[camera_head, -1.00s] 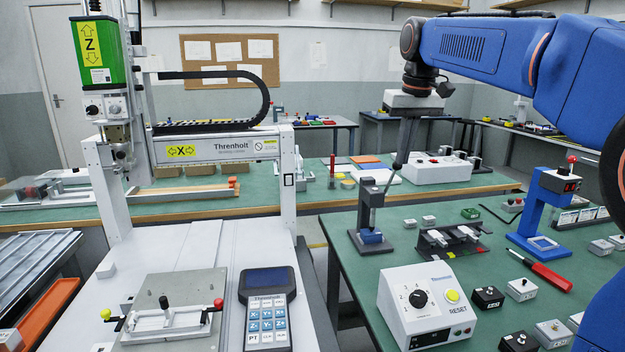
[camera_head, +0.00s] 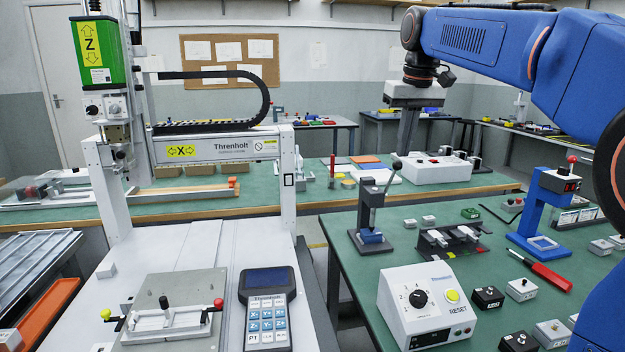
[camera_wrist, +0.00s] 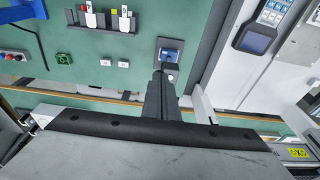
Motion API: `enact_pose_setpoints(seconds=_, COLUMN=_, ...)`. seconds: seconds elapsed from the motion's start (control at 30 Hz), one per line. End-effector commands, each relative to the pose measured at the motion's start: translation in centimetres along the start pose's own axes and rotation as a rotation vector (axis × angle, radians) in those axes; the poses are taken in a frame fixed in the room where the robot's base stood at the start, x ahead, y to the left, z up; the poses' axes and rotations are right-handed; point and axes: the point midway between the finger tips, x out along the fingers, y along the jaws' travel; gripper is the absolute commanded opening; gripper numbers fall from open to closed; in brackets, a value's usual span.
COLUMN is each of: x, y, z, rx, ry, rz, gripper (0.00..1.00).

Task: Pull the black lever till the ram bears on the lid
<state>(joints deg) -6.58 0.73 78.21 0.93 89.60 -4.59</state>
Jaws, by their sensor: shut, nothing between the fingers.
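The black lever (camera_head: 391,175) slants up and right from the top of a small dark grey press (camera_head: 366,205) on the right-hand green bench; its round knob is at the upper end. A blue block (camera_head: 371,237) sits at the foot of the press. It also shows in the wrist view (camera_wrist: 171,53), beyond my fingertips. The ram and lid are too small to make out. My gripper (camera_head: 405,150) is shut and empty, pointing down just above and right of the lever knob. I cannot tell whether they touch. In the wrist view my fingers (camera_wrist: 162,76) are together.
A dark fixture (camera_head: 450,239) and a white control box (camera_head: 428,305) with a yellow button stand nearby. A blue stand (camera_head: 545,210) and a red-handled screwdriver (camera_head: 540,268) are to the right. The white gantry (camera_head: 215,150) is at left, across a gap.

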Motion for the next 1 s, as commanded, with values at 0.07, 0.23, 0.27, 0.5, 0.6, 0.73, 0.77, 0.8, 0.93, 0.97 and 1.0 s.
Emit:
enact_pose_setpoints(seconds=0.07, x=-0.5, y=0.0, z=-0.1, rx=0.0, ry=0.001, rz=0.0, gripper=0.0)
enact_pose_setpoints(seconds=0.23, x=-1.4, y=0.0, z=-0.3, rx=0.0, ry=0.001, rz=0.0, gripper=0.0)
enact_pose_setpoints(seconds=0.27, x=-1.6, y=0.0, z=-0.4, rx=0.0, ry=0.001, rz=0.0, gripper=0.0)
enact_pose_setpoints(seconds=0.5, x=-2.9, y=0.0, z=-0.6, rx=0.0, ry=0.0, rz=0.0, gripper=0.0)
enact_pose_setpoints(seconds=0.6, x=-3.4, y=0.0, z=-0.7, rx=0.0, ry=0.0, rz=0.0, gripper=0.0)
enact_pose_setpoints(seconds=0.73, x=-4.1, y=0.0, z=-0.9, rx=0.0, ry=0.0, rz=0.0, gripper=0.0)
enact_pose_setpoints(seconds=0.77, x=-4.3, y=0.0, z=-0.9, rx=0.0, ry=0.001, rz=0.0, gripper=0.0)
enact_pose_setpoints(seconds=0.8, x=-4.5, y=0.0, z=-0.9, rx=0.0, ry=0.001, rz=0.0, gripper=0.0)
enact_pose_setpoints(seconds=0.93, x=-4.9, y=0.0, z=-1.0, rx=0.0, ry=0.0, rz=0.0, gripper=0.0)
enact_pose_setpoints(seconds=0.97, x=-4.9, y=0.0, z=-1.0, rx=0.0, ry=-0.001, rz=0.0, gripper=0.0)
enact_pose_setpoints(seconds=1.0, x=-5.0, y=0.0, z=-1.0, rx=0.0, ry=-0.001, rz=0.0, gripper=0.0)
